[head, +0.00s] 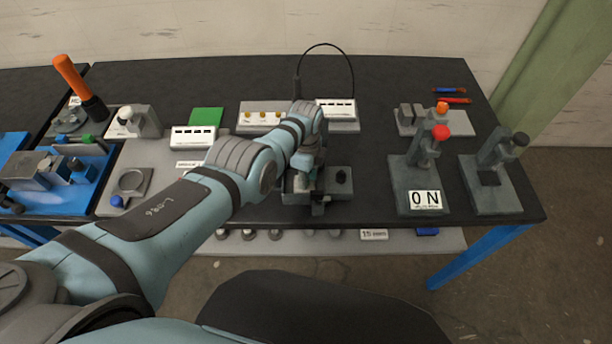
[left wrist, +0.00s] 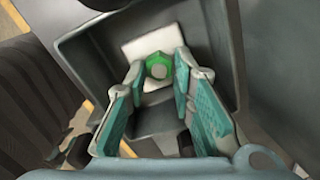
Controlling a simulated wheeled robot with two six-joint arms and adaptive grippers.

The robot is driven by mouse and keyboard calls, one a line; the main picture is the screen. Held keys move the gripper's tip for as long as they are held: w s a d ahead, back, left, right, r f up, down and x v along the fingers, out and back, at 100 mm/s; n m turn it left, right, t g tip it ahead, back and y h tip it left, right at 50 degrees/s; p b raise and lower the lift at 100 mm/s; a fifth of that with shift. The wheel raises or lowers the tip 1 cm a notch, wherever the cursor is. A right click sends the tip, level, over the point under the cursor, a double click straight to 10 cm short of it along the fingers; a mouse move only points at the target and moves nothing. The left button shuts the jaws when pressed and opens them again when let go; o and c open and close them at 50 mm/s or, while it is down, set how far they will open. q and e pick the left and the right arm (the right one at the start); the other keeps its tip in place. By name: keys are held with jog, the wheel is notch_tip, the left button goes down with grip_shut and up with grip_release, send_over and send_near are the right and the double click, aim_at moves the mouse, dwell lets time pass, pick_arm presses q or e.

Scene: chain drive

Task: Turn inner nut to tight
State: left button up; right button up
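A green nut (left wrist: 159,69) with a grey centre sits on a white plate (left wrist: 133,48) inside a grey box-like housing (left wrist: 215,35) in the left wrist view. My left gripper (left wrist: 160,70) reaches into the housing with one teal-padded finger on each side of the nut. The fingers are apart, and I cannot tell whether the tips touch the nut. In the head view the left gripper (head: 306,163) points down into the grey fixture (head: 335,193), and the nut is mostly hidden there. My right gripper is not in view.
A grey fixture with a red knob (head: 440,131) and an ON plate (head: 425,200) stands to the right, with another fixture (head: 492,195) beside it. A white labelled box (head: 336,109) with a black cable stands behind the gripper. Blue holders (head: 60,205) are at the left.

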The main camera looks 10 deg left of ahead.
pick_arm(q)
jog(key=shift+o, duration=1.3)
jog(key=shift+s, duration=0.1)
jog(key=shift+r, duration=0.6)
notch_tip(320, 180, up, 11)
jog(key=shift+f, duration=0.1)
